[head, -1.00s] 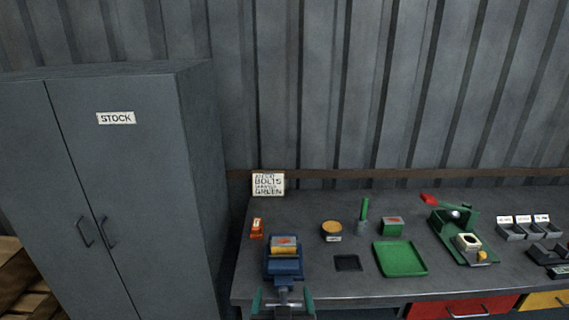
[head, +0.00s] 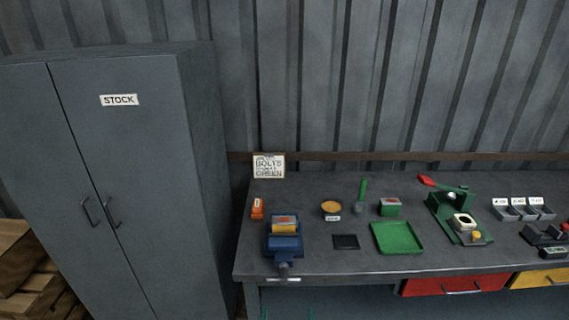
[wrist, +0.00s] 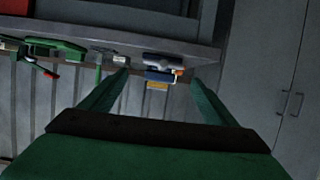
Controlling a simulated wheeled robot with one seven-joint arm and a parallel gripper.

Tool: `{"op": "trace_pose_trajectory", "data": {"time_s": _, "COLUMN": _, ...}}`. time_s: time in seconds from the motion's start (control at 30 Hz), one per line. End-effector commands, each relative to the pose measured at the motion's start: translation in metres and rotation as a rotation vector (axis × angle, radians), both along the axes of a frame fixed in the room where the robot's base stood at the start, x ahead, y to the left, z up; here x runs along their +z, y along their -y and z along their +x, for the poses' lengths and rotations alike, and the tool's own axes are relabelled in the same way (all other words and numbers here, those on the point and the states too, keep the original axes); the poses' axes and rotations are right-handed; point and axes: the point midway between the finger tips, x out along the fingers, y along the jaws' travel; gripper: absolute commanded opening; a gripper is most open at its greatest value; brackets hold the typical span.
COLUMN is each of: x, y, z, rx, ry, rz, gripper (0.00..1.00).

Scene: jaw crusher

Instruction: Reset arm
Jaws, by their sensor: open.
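My gripper (wrist: 160,77) is open and empty in the wrist view, its two green fingers spread apart. In the head view only faint green bits of it show at the bottom edge, below the bench front. The blue jaw crusher (head: 284,243) stands at the bench's left front, with a yellow and red part on top. The crusher also shows in the wrist view (wrist: 163,73), beyond and between the fingertips, apart from them. The wrist picture looks upside down.
The grey bench (head: 340,262) carries a green tray (head: 398,238), a dark square pad (head: 345,242), an orange item (head: 257,209), a round tub (head: 331,208) and a green lever press (head: 455,212). A grey STOCK cabinet (head: 150,160) stands left.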

Motion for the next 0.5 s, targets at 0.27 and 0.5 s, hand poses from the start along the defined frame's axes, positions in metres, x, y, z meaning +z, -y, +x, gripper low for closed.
{"op": "trace_pose_trajectory", "data": {"time_s": 0.27, "x": -0.052, "y": -0.001, "z": -0.067, "rx": 0.011, "ry": 0.019, "rz": -0.008, "gripper": 0.81}}
{"op": "trace_pose_trajectory", "data": {"time_s": 0.5, "x": -0.078, "y": 0.000, "z": -0.131, "rx": 0.013, "ry": 0.043, "rz": -0.006, "gripper": 0.81}}
